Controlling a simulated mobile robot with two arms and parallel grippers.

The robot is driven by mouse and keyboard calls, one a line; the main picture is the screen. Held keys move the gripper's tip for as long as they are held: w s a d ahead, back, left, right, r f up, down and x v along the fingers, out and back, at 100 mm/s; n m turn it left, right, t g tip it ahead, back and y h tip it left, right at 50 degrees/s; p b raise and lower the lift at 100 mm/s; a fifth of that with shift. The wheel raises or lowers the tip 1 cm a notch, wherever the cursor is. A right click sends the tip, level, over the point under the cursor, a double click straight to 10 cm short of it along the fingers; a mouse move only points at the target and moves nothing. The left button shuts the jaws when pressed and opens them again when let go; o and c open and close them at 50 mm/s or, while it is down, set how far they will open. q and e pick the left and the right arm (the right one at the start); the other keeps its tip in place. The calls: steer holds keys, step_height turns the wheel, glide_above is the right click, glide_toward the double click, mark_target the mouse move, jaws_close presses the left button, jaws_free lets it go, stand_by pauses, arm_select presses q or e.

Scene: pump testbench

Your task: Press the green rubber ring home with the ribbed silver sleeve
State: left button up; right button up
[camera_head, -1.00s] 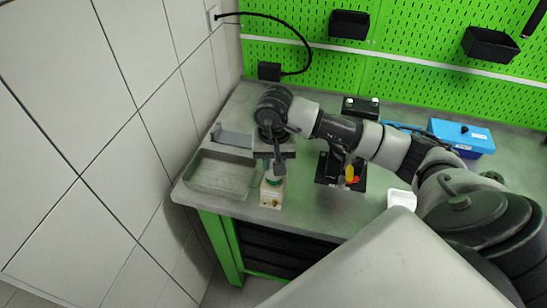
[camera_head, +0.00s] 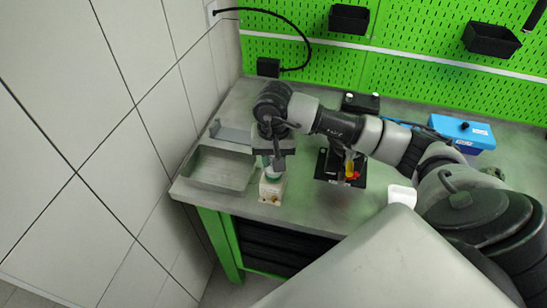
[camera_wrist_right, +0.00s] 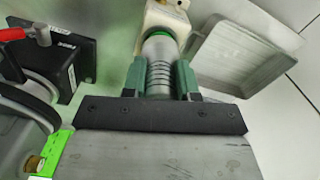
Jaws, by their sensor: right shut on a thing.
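My right gripper (camera_wrist_right: 160,82) is shut on the ribbed silver sleeve (camera_wrist_right: 160,75), with a green finger on each side of it. In the head view my right gripper (camera_head: 275,165) is over the cream block (camera_head: 272,193) near the front edge of the bench. In the right wrist view the far end of the sleeve is at the green rubber ring (camera_wrist_right: 157,29), on the cream block (camera_wrist_right: 165,12). Only an arc of the ring shows, and I cannot tell how deep it sits. My left gripper is out of view.
A grey tray (camera_head: 190,180) stands left of the block, near the tiled wall. A black fixture with red and yellow parts (camera_head: 352,172) stands to the right. A white dish (camera_head: 402,195) and a blue box (camera_head: 463,133) are farther right.

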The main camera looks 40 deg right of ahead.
steer(key=shift+b, duration=0.35)
stand_by(0.5)
steer(key=shift+f+b, duration=0.55)
steer(key=shift+b, duration=0.2)
stand_by(0.3)
steer(key=shift+s+a+f+b, duration=0.1)
steer(key=shift+s+f+b, duration=0.15)
steer(key=shift+f+b, duration=0.55)
jaws_close()
stand_by(0.9)
steer(key=shift+r, duration=0.2)
steer(key=shift+w+r+p, duration=0.25)
steer(key=shift+r+p, duration=0.15)
steer(key=shift+r, duration=0.35)
steer(key=shift+r+p, duration=0.85)
steer(key=shift+r, duration=1.5)
